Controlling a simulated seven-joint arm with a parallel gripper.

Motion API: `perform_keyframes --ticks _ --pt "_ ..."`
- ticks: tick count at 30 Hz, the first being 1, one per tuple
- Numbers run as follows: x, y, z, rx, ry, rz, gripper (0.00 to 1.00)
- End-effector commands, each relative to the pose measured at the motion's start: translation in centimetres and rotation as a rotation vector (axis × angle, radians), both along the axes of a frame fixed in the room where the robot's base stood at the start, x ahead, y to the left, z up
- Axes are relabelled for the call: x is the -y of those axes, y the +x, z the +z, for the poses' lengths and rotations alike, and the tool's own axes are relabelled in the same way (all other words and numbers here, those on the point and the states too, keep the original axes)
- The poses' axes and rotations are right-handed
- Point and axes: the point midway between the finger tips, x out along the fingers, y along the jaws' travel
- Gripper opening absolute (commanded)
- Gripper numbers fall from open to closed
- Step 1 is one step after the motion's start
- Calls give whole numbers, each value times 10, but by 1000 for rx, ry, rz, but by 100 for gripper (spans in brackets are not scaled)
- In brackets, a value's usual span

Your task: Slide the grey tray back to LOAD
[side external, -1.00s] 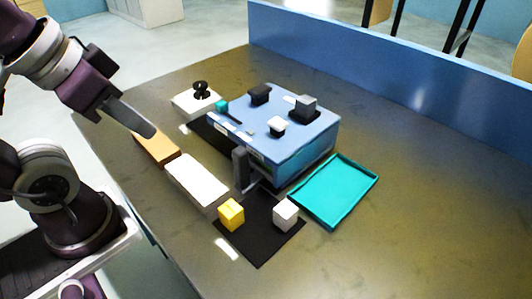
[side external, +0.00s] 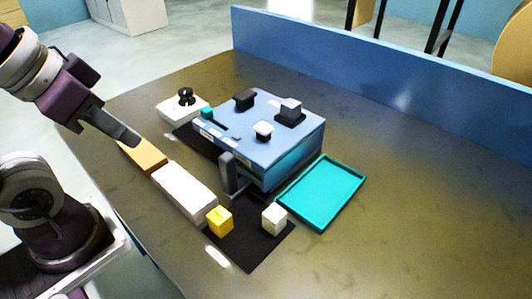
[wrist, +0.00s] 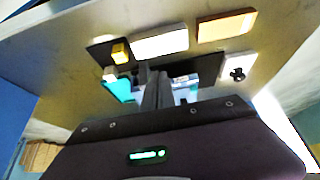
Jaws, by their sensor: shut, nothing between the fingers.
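No tray that is plainly grey can be picked out. A blue box (side external: 285,150) stands mid-table, with a slot, small unreadable labels and a teal knob (side external: 206,113) on its left part. A dark grey upright piece (side external: 227,172) stands at its front left corner. A dark strip (side external: 190,138) lies along its left side and also shows in the wrist view (wrist: 205,66). My gripper (side external: 135,141) is shut and empty, in the air left of the box, above the tan block. In the wrist view its fingers (wrist: 157,88) are together and hide much of the box.
A tan block (side external: 143,156), a white block (side external: 184,190) and a white base with black knob (side external: 183,105) line the left. A black mat (side external: 248,243) bears a yellow cube (side external: 219,221) and a white cube (side external: 275,218). A teal tray (side external: 320,193) lies right. Bare table lies beyond.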

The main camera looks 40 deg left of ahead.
Motion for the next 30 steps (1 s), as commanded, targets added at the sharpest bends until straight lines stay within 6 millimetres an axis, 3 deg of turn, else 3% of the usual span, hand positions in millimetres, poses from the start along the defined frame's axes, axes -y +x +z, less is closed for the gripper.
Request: perform_keyframes --ticks 6,10,13,18,21,26,30 --pt "0 0 0 0 0 0 2" --pt "3 12 2 -48 -7 -4 28" --pt "14 45 0 -167 -19 -10 45" --pt "43 107 -32 -376 -16 -10 45" --pt "57 127 -53 -454 -7 -5 45" --pt "64 137 -71 -494 1 0 45" --pt "64 135 -97 -499 2 1 45"
